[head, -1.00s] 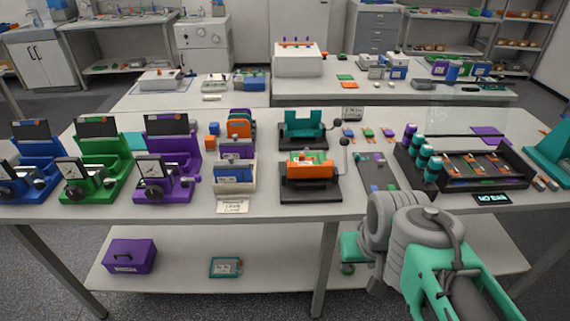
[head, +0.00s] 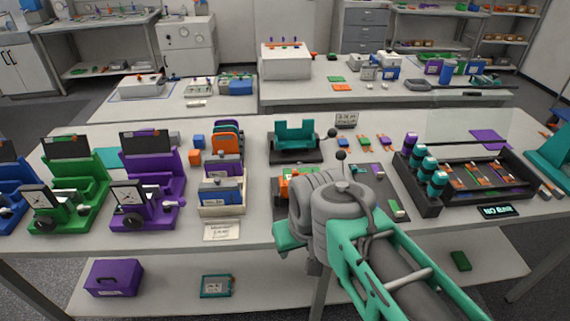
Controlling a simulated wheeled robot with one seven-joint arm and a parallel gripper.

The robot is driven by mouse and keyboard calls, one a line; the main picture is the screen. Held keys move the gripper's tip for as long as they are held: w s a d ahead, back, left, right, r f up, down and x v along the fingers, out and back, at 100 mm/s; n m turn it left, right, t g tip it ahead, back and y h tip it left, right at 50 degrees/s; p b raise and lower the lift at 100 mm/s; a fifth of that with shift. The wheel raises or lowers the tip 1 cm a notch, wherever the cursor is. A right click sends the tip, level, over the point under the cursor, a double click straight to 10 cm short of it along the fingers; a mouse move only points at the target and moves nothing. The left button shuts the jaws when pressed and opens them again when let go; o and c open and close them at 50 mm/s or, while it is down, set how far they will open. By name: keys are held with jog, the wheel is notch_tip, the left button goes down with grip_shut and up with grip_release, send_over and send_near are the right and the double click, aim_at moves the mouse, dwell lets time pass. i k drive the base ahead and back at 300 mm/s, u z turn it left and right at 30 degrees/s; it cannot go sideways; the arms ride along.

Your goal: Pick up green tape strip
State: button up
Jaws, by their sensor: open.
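Several small green pieces show, and I cannot tell for sure which one is the green tape strip. One narrow green and pale piece (head: 396,208) lies at the near end of a dark mat (head: 376,181), just right of my arm. My gripper's fingers are not visible.
An orange device (head: 286,182) is partly hidden behind my arm. A teal device (head: 294,138) stands behind it. Purple (head: 150,185) and green (head: 70,195) stations stand at the left.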

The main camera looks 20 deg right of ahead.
aim_at(396, 206)
jog(key=u, duration=0.05)
jog(key=i, duration=0.5)
jog(key=k, duration=1)
jog(key=z, duration=1.05)
jog(key=i, duration=1)
jog(key=u, duration=0.1)
